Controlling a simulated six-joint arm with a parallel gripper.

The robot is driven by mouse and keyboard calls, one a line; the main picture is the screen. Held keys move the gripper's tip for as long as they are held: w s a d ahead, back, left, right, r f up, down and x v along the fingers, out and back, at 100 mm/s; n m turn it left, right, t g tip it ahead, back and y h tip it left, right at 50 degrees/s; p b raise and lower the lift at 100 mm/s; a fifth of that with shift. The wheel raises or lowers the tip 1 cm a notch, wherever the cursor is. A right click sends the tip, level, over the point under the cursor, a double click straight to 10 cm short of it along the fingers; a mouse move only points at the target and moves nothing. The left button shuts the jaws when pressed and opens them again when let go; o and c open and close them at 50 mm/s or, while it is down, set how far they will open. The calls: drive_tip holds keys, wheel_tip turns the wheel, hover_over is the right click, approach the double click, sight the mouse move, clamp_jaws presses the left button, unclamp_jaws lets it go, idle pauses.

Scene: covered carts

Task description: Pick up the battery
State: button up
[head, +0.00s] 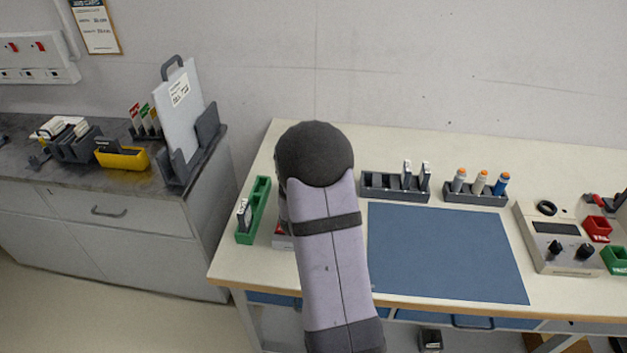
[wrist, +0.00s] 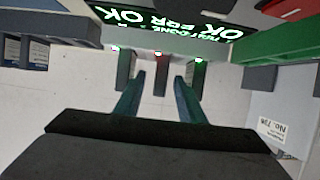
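My gripper (wrist: 160,77) shows in the wrist view with two teal fingers apart and nothing clearly held between them. In the head view it is hidden behind my arm. Two upright grey-and-white blocks, likely batteries, stand in a dark grey rack (head: 380,190): one nearer the middle (head: 406,174) and one at its right end (head: 425,177). Two dark labelled blocks show at the left of the wrist view (wrist: 12,48). A similar light block (head: 243,214) stands in the green rack (head: 260,195). I cannot tell which one is the task's battery.
The mat is clear.

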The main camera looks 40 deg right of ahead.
drive_tip(key=shift+p+x, duration=0.45)
drive_tip(key=shift+x, duration=1.05)
clamp_jaws()
drive_tip(key=shift+w+r, duration=0.1)
drive_tip(key=shift+r, duration=0.05)
wheel_tip(320, 180, up, 10)
drive_tip(key=shift+f+b, duration=0.1)
drive_tip(key=shift+b, duration=0.7)
drive_tip(key=s+d+b, duration=0.2)
drive_tip(key=s+d, duration=0.1)
drive_tip(key=d, duration=0.5)
drive_tip(key=s+d+b, duration=0.2)
drive_tip(key=s+d, duration=0.2)
drive_tip(key=d, duration=0.4)
drive_tip(key=shift+f+b, duration=0.35)
drive_tip(key=shift+f, duration=0.05)
